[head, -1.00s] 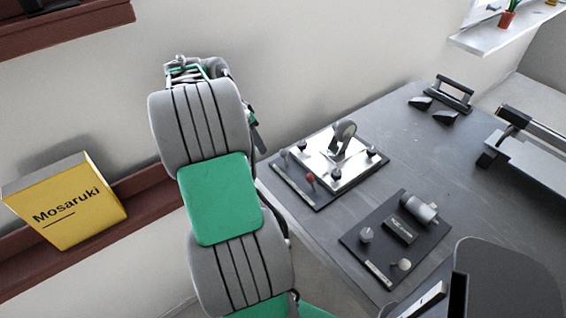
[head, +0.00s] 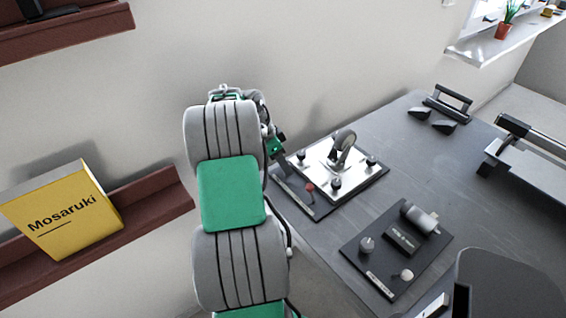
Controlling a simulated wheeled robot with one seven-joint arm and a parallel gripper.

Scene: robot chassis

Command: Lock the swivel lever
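A dark board (head: 312,206) on the desk carries a bright metal plate (head: 318,163) with several black knobs. A grey upright rounded lever-like part (head: 342,148) stands on the plate. A small red knob (head: 309,187) sits at the board's near left edge. I cannot tell for certain which of these is the swivel lever, or its lock position. My gripper (head: 279,148) is mostly hidden behind my grey and green arm. Its dark end shows at the board's left corner, and I cannot tell whether it touches anything or is open.
A second dark board (head: 385,270) with a grey cylinder (head: 419,217) and pale knobs lies nearer on the desk (head: 430,165). A black handle bracket (head: 448,102) stands at the back. A yellow Mosaruki box (head: 62,215) sits on the left brown ledge (head: 160,200).

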